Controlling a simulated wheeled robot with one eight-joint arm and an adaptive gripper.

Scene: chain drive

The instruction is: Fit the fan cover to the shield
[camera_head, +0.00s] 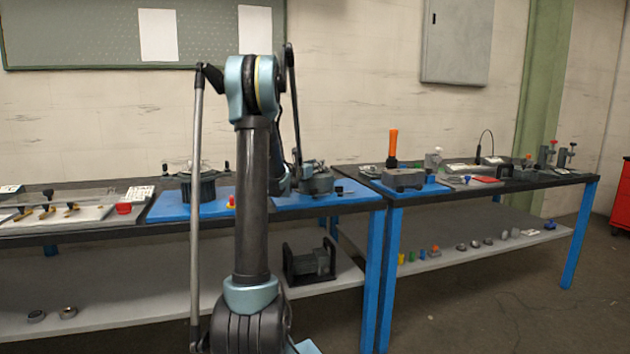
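My arm stands upright in front of the left workbench, and its far links bend down behind the near one toward the blue mat. My gripper is hidden or too small to make out there, so I cannot see its fingers. A dark ribbed motor-like body (197,187) with a flat, light disc-shaped top stands on the blue mat left of my arm. A dark grey rounded part (317,181) sits on the blue mat just right of my arm. I cannot tell which part is the fan cover or which is the shield.
The right workbench (530,184) holds a grey block (403,179), an orange-handled tool (393,145) and clamps. A black frame (309,262) stands on the lower shelf.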

